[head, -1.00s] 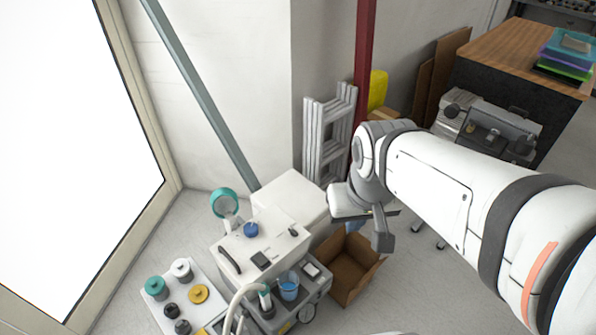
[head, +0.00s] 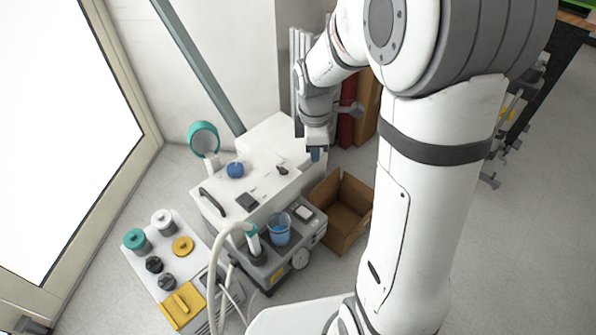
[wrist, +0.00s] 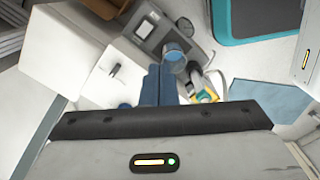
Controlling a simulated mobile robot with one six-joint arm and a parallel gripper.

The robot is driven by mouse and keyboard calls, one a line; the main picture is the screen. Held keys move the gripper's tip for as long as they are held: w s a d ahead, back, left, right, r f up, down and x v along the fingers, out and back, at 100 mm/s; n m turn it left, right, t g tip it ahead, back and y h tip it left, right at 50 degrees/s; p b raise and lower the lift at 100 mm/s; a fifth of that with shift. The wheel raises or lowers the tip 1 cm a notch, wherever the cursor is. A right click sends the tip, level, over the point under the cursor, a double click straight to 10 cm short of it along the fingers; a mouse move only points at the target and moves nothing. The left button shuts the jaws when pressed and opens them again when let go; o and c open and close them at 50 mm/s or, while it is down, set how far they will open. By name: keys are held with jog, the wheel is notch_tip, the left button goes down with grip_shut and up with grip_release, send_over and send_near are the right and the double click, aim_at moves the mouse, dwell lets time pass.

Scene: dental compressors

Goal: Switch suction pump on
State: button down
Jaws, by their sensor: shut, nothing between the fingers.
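A grey wheeled unit (head: 312,232) with a round gauge (head: 300,259), a blue cup (head: 279,230) and a hose-fitted bottle stands at lower centre in the head view; it may be the suction pump. Its grey top panel (wrist: 165,18) also shows at the top of the wrist view. Behind it is a white machine (head: 265,188) with a blue knob (head: 235,170), a dark square switch (head: 247,201) and a small dark lever (head: 282,170). My gripper (head: 315,155) is shut and empty, above the white machine's right end. Its blue fingers (wrist: 158,85) point down; contact is not visible.
An open cardboard box (head: 343,205) stands right of the grey unit. A pale hose (head: 217,265) arches in front. A grey-green pole (head: 195,65) leans against the wall.

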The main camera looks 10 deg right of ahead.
aim_at(308, 215)
jog(key=w+f+n+b, duration=0.3)
jog(key=f+n, duration=0.1)
jog(key=f, duration=0.5)
jog(key=w+a+f+n+g+b, duration=0.1)
jog(key=w+f+n+b, duration=0.2)
jog(key=f, duration=0.7)
jog(key=shift+w+n, duration=0.2)
jog(key=shift+n, duration=0.9)
jog(key=shift+f, duration=0.1)
jog(key=f+b, duration=0.1)
jog(key=f, duration=0.3)
jog(key=s+f+b, duration=0.1)
jog(key=f+b, duration=0.1)
jog(key=f, duration=0.3)
jog(key=d+f+b, duration=0.1)
jog(key=f+b, duration=0.1)
jog(key=f, duration=0.3)
jog(key=shift+s, duration=0.25)
